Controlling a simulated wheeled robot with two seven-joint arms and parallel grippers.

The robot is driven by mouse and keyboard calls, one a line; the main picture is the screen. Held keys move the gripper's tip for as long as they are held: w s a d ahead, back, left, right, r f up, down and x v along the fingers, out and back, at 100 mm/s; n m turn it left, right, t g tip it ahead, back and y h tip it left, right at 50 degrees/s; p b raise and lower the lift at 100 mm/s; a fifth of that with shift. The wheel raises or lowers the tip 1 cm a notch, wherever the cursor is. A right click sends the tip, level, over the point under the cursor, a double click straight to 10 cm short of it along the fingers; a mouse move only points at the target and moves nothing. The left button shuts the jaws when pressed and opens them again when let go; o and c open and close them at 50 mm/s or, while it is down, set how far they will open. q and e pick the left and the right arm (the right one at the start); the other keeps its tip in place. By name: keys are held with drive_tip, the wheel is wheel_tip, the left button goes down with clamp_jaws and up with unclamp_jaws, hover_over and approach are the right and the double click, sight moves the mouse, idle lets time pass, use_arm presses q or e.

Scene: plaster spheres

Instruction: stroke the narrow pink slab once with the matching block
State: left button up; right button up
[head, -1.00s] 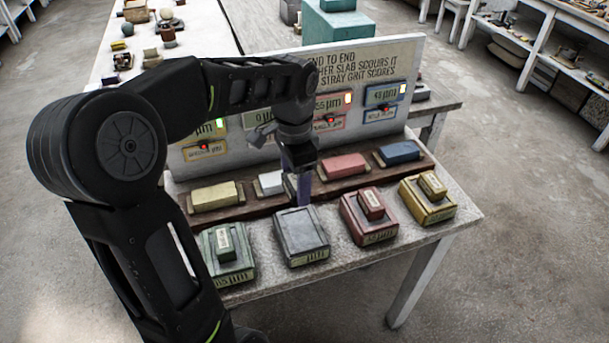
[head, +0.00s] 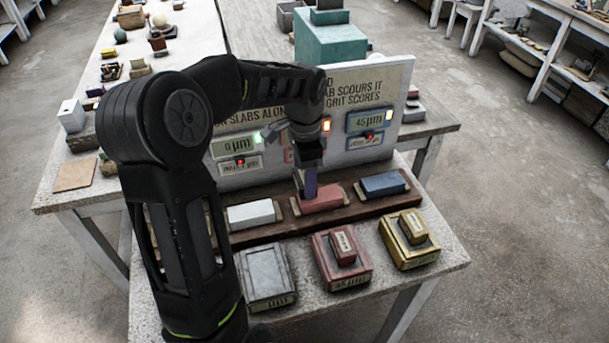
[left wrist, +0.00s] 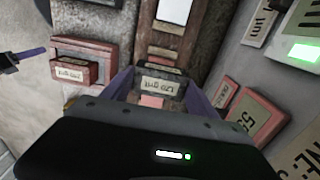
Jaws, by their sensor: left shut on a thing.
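The pink slab (head: 325,203) lies in the dark wooden rack, between the white slab (head: 252,214) and the blue slab (head: 384,185). My left gripper (head: 309,188) is over the pink slab, fingers pointing down. In the left wrist view it is shut on a dark grey block (left wrist: 160,84) with a pale label. Part of the pink slab (left wrist: 152,101) shows beside the block there; I cannot tell whether they touch. The grey base (head: 266,273) at the front has no block on top. A dark part with a purple finger, apparently my right gripper (left wrist: 30,55), shows at the left wrist view's edge.
A red block (head: 342,245) and a yellow block (head: 413,226) sit on their bases at the table's front. A sign board (head: 345,160) with number displays and lights stands behind the rack. My left arm hides the table's left part.

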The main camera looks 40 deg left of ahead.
use_arm(q)
drive_tip(key=shift+f+b, duration=0.95)
drive_tip(key=shift+f, duration=0.4)
drive_tip(key=shift+f+b, duration=0.35)
drive_tip(key=shift+f, duration=0.25)
drive_tip(key=shift+w+d, duration=0.1)
idle(0.4)
drive_tip(key=shift+w+d, duration=0.2)
drive_tip(key=shift+w, duration=0.05)
drive_tip(key=shift+w+d, duration=0.35)
drive_tip(key=shift+w, duration=0.05)
idle(0.6)
drive_tip(key=shift+w+d+p, duration=0.25)
drive_tip(key=shift+w+p, duration=0.1)
drive_tip(key=shift+w, duration=0.1)
drive_tip(key=shift+w, duration=0.1)
